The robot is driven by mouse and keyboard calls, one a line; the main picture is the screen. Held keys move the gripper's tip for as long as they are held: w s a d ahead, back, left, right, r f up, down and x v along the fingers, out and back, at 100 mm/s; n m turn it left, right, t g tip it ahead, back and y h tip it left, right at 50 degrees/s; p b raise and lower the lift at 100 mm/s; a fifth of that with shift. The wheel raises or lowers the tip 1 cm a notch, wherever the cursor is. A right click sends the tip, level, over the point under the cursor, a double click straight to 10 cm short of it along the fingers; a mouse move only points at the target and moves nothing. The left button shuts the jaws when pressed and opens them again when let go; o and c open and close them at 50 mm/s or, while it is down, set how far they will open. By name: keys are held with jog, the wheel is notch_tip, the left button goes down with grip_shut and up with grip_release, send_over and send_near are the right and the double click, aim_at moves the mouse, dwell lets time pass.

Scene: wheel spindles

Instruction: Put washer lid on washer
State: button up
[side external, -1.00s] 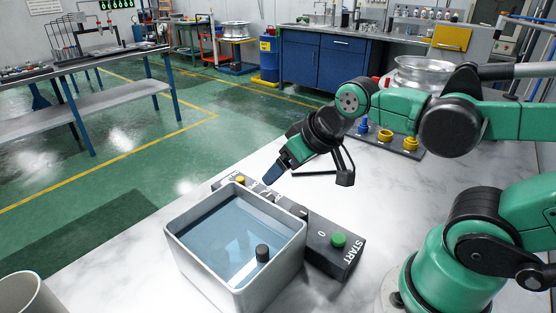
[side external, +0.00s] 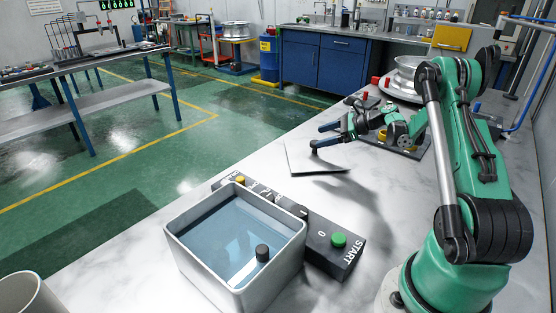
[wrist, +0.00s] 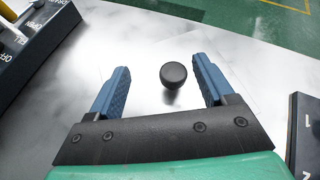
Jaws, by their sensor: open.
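The washer (side external: 181,248) is a grey square open-topped tub with blue liquid and a dark cylinder (side external: 262,253) inside, at the lower centre of the side view. The washer lid (side external: 302,163) lies flat on the table behind it, a clear-looking plate with thin dark edges. Its round black knob (wrist: 174,74) shows in the wrist view. My gripper (side external: 321,136) is low over the lid. In the wrist view, my gripper (wrist: 164,80) has its blue fingers wide apart on either side of the knob, with a gap on each side, not touching it.
A control box (side external: 334,245) with a green START button stands against the washer's right side. A dark base (side external: 412,143) with coloured pieces and a metal wheel (side external: 405,85) are behind my gripper. A grey cup (side external: 28,295) is at lower left.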

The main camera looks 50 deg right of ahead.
aim_at(315, 149)
jog(key=shift+s+d+f+m+t, duration=0.4)
jog(key=shift+s+d+f+m, duration=0.35)
jog(key=shift+d+m, duration=0.2)
jog(key=shift+w+f, duration=0.15)
jog(key=shift+f, duration=0.05)
jog(key=shift+x, duration=2.55)
grip_shut()
